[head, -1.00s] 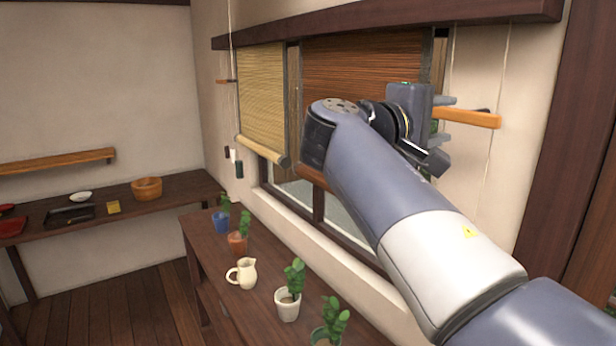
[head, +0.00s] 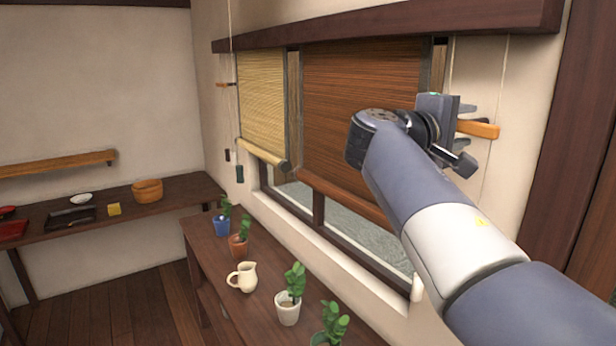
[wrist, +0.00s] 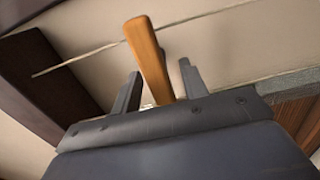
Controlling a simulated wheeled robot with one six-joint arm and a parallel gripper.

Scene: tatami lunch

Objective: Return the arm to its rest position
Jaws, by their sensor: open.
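My gripper (head: 467,124) is raised at the right of the head view, in front of the wall beside the dark brown blind (head: 350,120). In the wrist view its two fingers (wrist: 158,88) stand apart. An orange wooden peg (wrist: 148,60) shows between and beyond the fingers; I cannot tell how far off it is. In the head view the peg (head: 482,129) sticks out by the wall, partly hidden behind the gripper. A thin cord runs past it.
A pale bamboo blind (head: 262,105) hangs to the left. Below the window, a dark wooden table (head: 212,262) holds potted plants and a cream jug (head: 242,277). A side table (head: 105,205) with dishes stands at the back left. A dark post (head: 570,130) is at the right.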

